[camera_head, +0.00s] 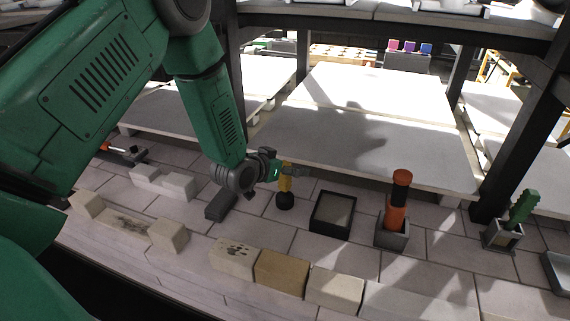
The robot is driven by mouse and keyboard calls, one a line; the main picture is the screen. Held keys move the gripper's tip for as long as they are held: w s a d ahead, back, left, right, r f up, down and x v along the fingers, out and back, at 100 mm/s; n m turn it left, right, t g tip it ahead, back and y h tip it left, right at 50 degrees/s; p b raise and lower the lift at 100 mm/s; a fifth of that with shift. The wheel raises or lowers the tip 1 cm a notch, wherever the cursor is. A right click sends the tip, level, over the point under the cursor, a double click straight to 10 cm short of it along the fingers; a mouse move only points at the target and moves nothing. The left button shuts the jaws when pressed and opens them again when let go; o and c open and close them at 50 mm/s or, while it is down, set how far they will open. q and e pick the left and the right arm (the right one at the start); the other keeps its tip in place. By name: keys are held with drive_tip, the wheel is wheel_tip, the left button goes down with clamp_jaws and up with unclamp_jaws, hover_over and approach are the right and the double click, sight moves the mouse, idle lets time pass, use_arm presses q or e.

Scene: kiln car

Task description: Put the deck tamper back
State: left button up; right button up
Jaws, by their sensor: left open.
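A yellow-handled tool with a round black foot, which looks like the deck tamper (285,197), stands upright on the tiled deck near the middle of the view. My left gripper (296,172) is open at the upper part of its yellow handle. The fingers overlap the handle in the picture, and I cannot tell whether they touch it. A square black-rimmed tray (314,217) with a grey inside lies just right of the tool, with nothing standing in it. My right gripper is not in view.
An orange and black cylinder (398,200) stands in a grey holder (392,240). A green tool (522,208) stands in another holder at the right. A dark block (221,205) lies left of the tamper. Several bricks (282,272) line the front. A dark post (515,150) rises at right.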

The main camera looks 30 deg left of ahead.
use_arm(q)
drive_tip(key=shift+r, duration=0.1)
drive_tip(key=shift+r+p, duration=2.15)
drive_tip(key=shift+r, duration=0.25)
drive_tip(key=shift+r, duration=0.1)
drive_tip(key=shift+r+p, duration=2.1)
drive_tip(key=shift+r, duration=0.3)
drive_tip(key=v, duration=1.2)
drive_tip(key=shift+f, duration=0.15)
